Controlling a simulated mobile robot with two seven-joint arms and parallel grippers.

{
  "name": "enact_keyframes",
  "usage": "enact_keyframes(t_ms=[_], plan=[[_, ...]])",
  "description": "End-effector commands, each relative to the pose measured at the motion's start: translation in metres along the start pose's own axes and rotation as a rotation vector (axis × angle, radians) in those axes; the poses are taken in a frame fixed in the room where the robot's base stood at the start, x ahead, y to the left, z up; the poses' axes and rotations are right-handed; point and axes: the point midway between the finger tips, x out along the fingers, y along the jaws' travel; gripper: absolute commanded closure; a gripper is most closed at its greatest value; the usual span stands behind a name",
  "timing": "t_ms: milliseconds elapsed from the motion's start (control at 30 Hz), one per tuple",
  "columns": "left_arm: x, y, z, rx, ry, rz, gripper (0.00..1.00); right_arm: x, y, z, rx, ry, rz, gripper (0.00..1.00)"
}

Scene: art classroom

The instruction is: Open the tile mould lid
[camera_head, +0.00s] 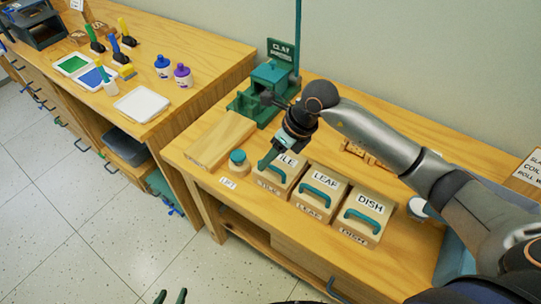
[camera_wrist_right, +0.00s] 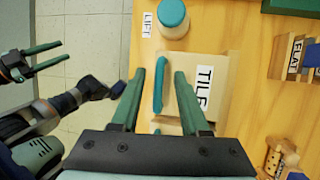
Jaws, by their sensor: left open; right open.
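The tile mould (camera_head: 272,186) is a light wooden box at the left end of a row of three on the bench. Its lid looks shut, with a TILE label and a teal bar handle (camera_wrist_right: 159,88). My right gripper (camera_head: 268,160) is over the mould and hides part of it in the head view. In the right wrist view my right gripper (camera_wrist_right: 160,73) is open, with the handle between its two fingers; contact cannot be told. My left gripper (camera_head: 171,297) is open and empty, low at the bottom edge, away from the bench; it also shows in the wrist view (camera_wrist_right: 64,50).
The leaf mould (camera_head: 315,194) and dish mould (camera_head: 363,216) stand close to the right. A teal-capped jar (camera_head: 238,163) stands just left, beside a LIFT label (camera_head: 228,183). A wooden board (camera_head: 218,139) and green clay press (camera_head: 268,86) are behind.

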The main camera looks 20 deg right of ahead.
Motion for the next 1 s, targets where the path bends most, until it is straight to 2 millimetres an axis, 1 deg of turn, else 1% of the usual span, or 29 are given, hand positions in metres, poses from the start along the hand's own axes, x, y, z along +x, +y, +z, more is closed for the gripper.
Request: enact_keyframes(t_ms=[100, 500, 1000], plan=[[0.0001, -0.0001, 0.0, 0.0, 0.0, 0.0, 0.5, 0.0, 0.0002, 0.0, 0.0, 0.0, 0.001, 0.55], [0.0001, -0.0003, -0.0002, 0.0, 0.001, 0.0, 0.5, -0.0005, 0.0003, 0.0001, 0.0, 0.0, 0.001, 1.0], [0.0002, -0.0004, -0.0006, 0.0, 0.001, -0.001, 0.5, -0.0007, 0.0002, 0.0003, 0.0, -0.001, 0.001, 1.0]])
